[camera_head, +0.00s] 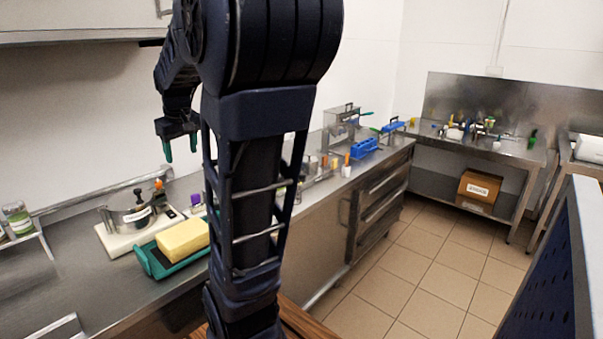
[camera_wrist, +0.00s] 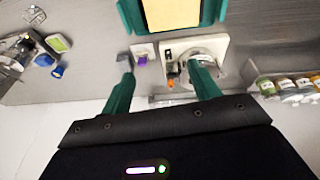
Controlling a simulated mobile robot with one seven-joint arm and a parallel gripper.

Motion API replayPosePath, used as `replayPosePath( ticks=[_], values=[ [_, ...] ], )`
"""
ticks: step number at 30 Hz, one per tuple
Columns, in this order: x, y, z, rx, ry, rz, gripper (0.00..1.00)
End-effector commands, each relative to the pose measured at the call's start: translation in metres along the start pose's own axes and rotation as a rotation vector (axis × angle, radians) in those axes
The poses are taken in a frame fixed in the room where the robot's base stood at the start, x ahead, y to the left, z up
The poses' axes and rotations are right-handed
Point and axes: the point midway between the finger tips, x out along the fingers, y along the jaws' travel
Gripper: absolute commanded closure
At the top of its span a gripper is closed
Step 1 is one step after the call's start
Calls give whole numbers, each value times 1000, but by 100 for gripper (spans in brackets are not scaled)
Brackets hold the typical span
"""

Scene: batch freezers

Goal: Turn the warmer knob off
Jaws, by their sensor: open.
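The warmer (camera_head: 107,239) has a white base and stands on the steel counter at the left, with a steel pot (camera_head: 128,215) and black-handled lid on it. It also shows in the wrist view (camera_wrist: 222,45), upside down. A small dark panel (camera_wrist: 173,68) sits at one side of the base, near an orange part (camera_wrist: 170,84). The knob itself is too small to make out clearly. My gripper (camera_head: 181,148) hangs above and behind the warmer, with its green fingers apart and nothing between them. In the wrist view, one finger overlaps the pot (camera_wrist: 203,72).
A green tray (camera_head: 156,263) with a yellow block (camera_head: 182,240) stands close in front of the warmer. A small purple item (camera_head: 196,199) is beside it. Jars (camera_head: 18,218) stand on a rack at the far left. My arm hides part of the counter.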

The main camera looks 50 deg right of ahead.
Motion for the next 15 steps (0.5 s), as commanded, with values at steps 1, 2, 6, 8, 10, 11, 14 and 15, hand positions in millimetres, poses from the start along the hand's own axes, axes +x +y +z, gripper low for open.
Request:
replayPosePath(
  ticks=[1,2,6,8,10,11,14,15],
  values=[
    [4,16,-11,0,-14,2,39],
    [5,24,-17,-4,-20,4,39],
    [14,66,-42,-22,-49,8,39],
    [18,85,-51,-29,-61,9,39],
    [25,108,-61,-39,-75,9,39],
    [28,118,-65,-42,-81,9,39],
    [38,153,-76,-54,-102,7,39],
    [43,167,-79,-60,-109,6,39]
  ],
)
